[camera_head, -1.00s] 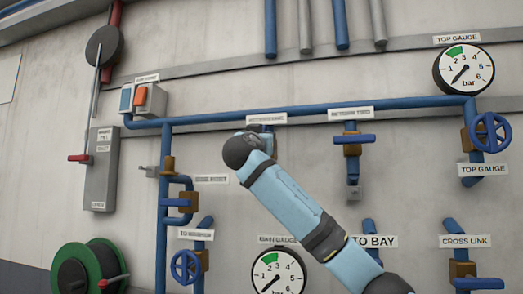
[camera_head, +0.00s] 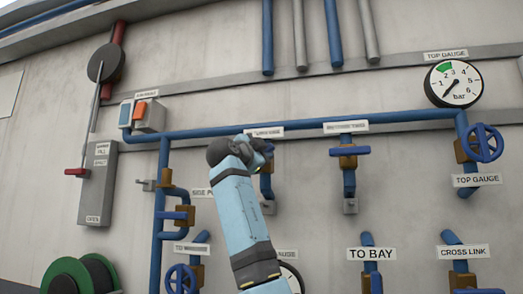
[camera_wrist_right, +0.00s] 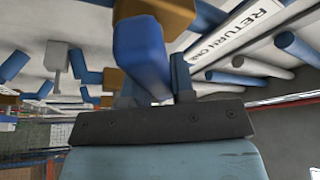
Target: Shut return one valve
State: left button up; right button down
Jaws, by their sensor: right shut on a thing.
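The return one valve is mostly hidden behind my right arm in the head view; its blue lower pipe (camera_head: 266,187) shows below my right gripper (camera_head: 263,147). In the right wrist view its blue handle (camera_wrist_right: 140,55) lies between the fingers of my right gripper (camera_wrist_right: 152,75), which is shut on it. The brown valve body (camera_wrist_right: 155,10) shows behind the handle. The "RETURN ONE" label (camera_wrist_right: 240,28) is at the upper right there. In the head view the label (camera_head: 264,132) is partly covered. How far the handle is turned is hard to tell. My left gripper is not in view.
The return two valve (camera_head: 349,151) is to the right, with its blue handle across the pipe. A blue horizontal pipe (camera_head: 410,116) runs above. A blue handwheel (camera_head: 482,143) and gauge (camera_head: 453,84) are at right. A hose reel (camera_head: 75,278) is at lower left.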

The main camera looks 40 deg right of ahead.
jog(key=m+p, duration=0.1)
jog(key=m+g+p, duration=0.1)
jog(key=m, duration=0.1)
jog(key=m+g+y+p, duration=0.1)
jog(key=m, duration=0.1)
jog(key=shift+f, duration=0.3)
jog(key=shift+d+f+m+y+p, duration=0.15)
jog(key=shift+m+y+p, duration=0.25)
jog(key=shift+m, duration=0.7)
jog(key=shift+f, duration=0.1)
jog(key=c, duration=1.2)
grip_release()
jog(key=shift+s, duration=0.1)
jog(key=shift+o, duration=1.2)
jog(key=b+v, duration=0.3)
jog(key=v, duration=1.1)
